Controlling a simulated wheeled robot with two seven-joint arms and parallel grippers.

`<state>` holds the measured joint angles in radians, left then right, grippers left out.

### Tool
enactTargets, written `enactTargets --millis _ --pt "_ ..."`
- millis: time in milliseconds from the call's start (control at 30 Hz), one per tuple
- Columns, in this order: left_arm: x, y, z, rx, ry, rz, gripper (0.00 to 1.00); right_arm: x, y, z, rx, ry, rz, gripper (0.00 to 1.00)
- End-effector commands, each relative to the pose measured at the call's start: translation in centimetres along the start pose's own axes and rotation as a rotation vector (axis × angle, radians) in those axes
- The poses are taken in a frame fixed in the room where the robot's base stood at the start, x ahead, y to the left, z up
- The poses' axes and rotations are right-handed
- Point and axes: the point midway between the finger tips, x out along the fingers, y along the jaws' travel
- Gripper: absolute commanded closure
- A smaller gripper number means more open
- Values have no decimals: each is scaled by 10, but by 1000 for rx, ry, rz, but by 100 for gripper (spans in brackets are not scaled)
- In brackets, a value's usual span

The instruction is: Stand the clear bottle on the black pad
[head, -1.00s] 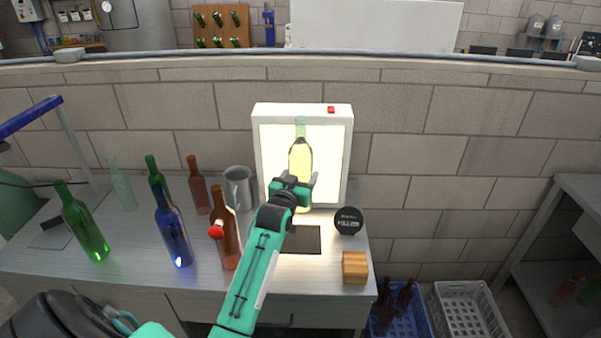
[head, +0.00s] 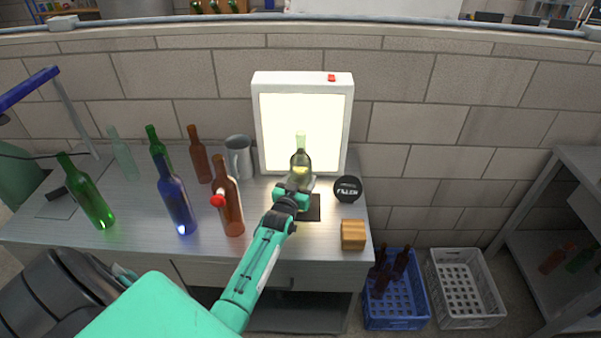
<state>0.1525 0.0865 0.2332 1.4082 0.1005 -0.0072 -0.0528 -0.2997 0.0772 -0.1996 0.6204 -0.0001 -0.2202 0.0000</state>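The clear bottle (head: 301,163) is upright in front of the lit panel, its tinted glass showing the glow behind it. My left gripper (head: 296,190) is shut around its lower part. The gripper hides the bottle's base, so I cannot tell whether it touches the black pad. The black pad (head: 311,209) lies flat on the bench, partly covered by the gripper and wrist. The bottle appears over the pad's back part. My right gripper is not in view.
The lit panel (head: 341,78) stands close behind.

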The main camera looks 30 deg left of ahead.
Motion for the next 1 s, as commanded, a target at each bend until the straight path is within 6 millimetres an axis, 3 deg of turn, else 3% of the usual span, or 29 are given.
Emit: enactTargets --millis 367,400,500,867,1000 --pt "1 0 -1 0 10 0 100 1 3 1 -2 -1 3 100" --pt "0 0 4 0 1 0 35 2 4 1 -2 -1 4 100" --pt "0 0 4 0 1 0 16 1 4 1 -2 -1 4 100" --pt "0 0 1 0 1 0 15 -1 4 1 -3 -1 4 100" --pt "-15 0 4 -1 1 0 15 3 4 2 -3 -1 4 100"
